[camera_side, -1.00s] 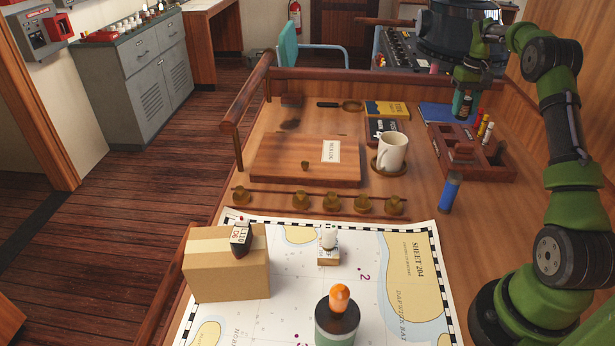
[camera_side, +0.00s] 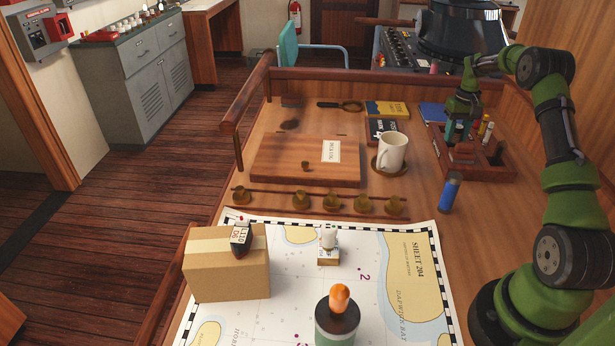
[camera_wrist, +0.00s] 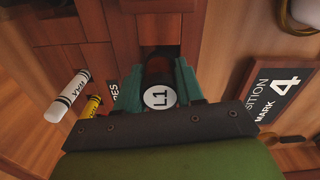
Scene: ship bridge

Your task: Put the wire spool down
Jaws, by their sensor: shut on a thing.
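My gripper (camera_side: 458,133) is at the wooden organizer (camera_side: 505,172) on the right of the desk, its fingertips low over the back left part. In the wrist view, the teal fingers of my gripper (camera_wrist: 160,82) are shut on a small dark round thing with a white "L1" label, which I take for the wire spool (camera_wrist: 160,97). A dark compartment opening shows just beyond it. In the side view the spool is mostly hidden by the fingers. I cannot tell whether it touches the organizer.
Upright markers (camera_side: 485,130) stand right beside my gripper in the organizer. A cardboard box (camera_side: 227,275) sits on the chart (camera_side: 400,270).

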